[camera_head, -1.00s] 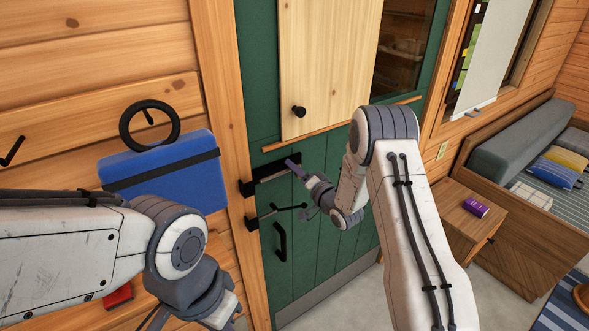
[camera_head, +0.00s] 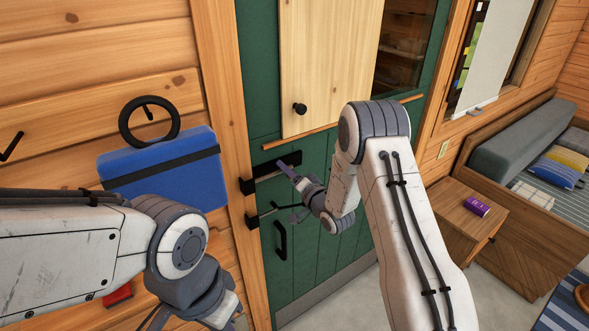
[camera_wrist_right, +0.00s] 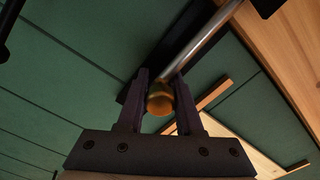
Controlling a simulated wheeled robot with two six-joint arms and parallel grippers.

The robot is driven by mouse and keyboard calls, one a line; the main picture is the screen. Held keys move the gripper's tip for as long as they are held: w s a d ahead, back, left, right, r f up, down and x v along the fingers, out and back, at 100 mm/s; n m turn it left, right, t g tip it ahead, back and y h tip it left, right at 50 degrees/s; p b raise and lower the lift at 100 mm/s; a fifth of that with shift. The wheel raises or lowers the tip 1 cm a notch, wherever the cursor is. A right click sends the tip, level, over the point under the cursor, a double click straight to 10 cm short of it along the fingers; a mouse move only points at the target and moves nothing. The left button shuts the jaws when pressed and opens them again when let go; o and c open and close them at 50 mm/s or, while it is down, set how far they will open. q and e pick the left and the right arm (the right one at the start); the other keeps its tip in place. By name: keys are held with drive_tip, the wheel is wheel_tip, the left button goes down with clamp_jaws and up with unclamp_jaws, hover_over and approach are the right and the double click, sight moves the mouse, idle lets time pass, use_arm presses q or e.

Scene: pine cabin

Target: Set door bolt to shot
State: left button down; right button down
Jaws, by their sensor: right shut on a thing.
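The door bolt's black backplate (camera_head: 290,160) is on the green door (camera_head: 310,180), with a thin metal rod (camera_wrist_right: 205,42) along it. A black keeper (camera_head: 247,187) sits on the door frame to its left. My right gripper (camera_head: 282,167) is at the bolt. In the right wrist view its fingers (camera_wrist_right: 160,98) are shut on the brass bolt knob (camera_wrist_right: 160,103). The rod runs from the knob toward the upper right there; whether its end is inside the keeper is unclear. My left gripper (camera_head: 228,312) is low at the left, away from the bolt, its fingers hard to make out.
A black latch (camera_head: 254,221) and pull handle (camera_head: 280,240) are below the bolt. A wooden panel with a black knob (camera_head: 300,108) is above it. A blue case (camera_head: 165,175) hangs on the left wall. A wooden cabinet (camera_head: 462,215) stands at the right.

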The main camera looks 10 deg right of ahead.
drive_tip(key=shift+s+a+r, duration=0.1)
drive_tip(key=shift+s+a, duration=0.25)
drive_tip(key=shift+a, duration=0.5)
drive_tip(key=c, duration=0.6)
unclamp_jaws()
drive_tip(key=shift+a, duration=0.1)
drive_tip(key=b+v, duration=0.4)
drive_tip(key=v, duration=0.6)
drive_tip(key=shift+s, duration=0.2)
